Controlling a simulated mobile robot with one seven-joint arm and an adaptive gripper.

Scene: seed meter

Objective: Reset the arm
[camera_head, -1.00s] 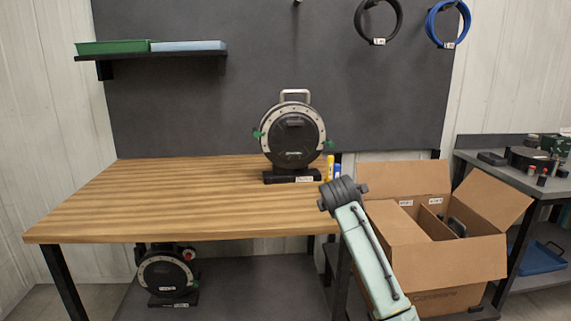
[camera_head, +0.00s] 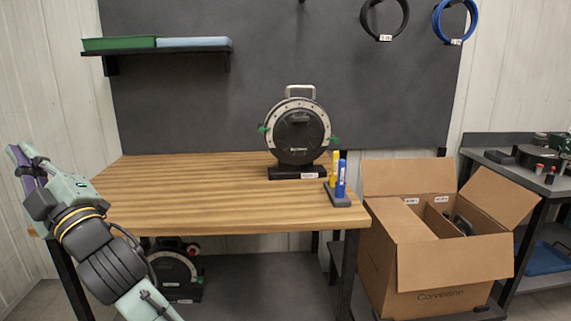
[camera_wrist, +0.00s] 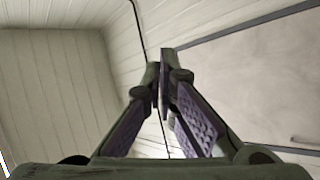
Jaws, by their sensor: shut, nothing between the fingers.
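My gripper (camera_head: 22,158) is raised at the left of the head view, in front of the left end of the wooden table, with its fingers pointing up and left. In the wrist view my gripper (camera_wrist: 160,85) is shut and empty, its two fingertips together. Behind the fingers the wrist view shows only pale plank wall and a large flat panel (camera_wrist: 260,85). No other object is near the fingertips.
A round black seed meter (camera_head: 297,133) stands on the wooden table (camera_head: 200,190), beside a yellow and a blue marker (camera_head: 341,178) in a holder. Another meter (camera_head: 175,275) sits below. An open cardboard box (camera_head: 455,262) stands right. A shelf (camera_head: 165,52) overhangs the back left.

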